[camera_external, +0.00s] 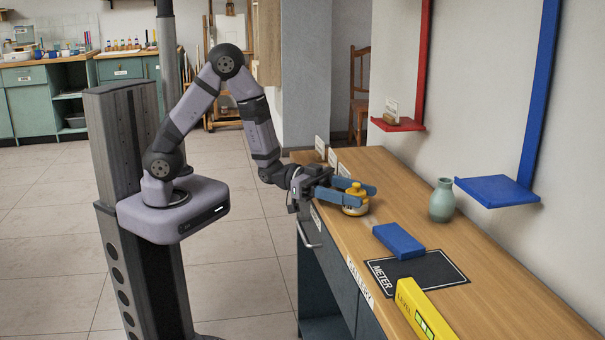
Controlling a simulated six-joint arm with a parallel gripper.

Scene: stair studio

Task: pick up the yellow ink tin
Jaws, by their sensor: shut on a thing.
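The yellow ink tin (355,203) is a small rounded yellow container with a darker top, near the left edge of the wooden counter. My gripper (360,191) has blue fingers and reaches in from the left. It is shut on the tin, with the fingers around its upper part. The tin looks upright. The picture does not clearly show whether its base touches the counter. The near finger hides part of the tin.
A blue block (398,241) lies in front of the tin, by a black METER mat (440,268). A green vase (442,201) stands to the right. A yellow level (424,312) lies nearest. Red (397,124) and blue (497,191) wall shelves overhang the right side.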

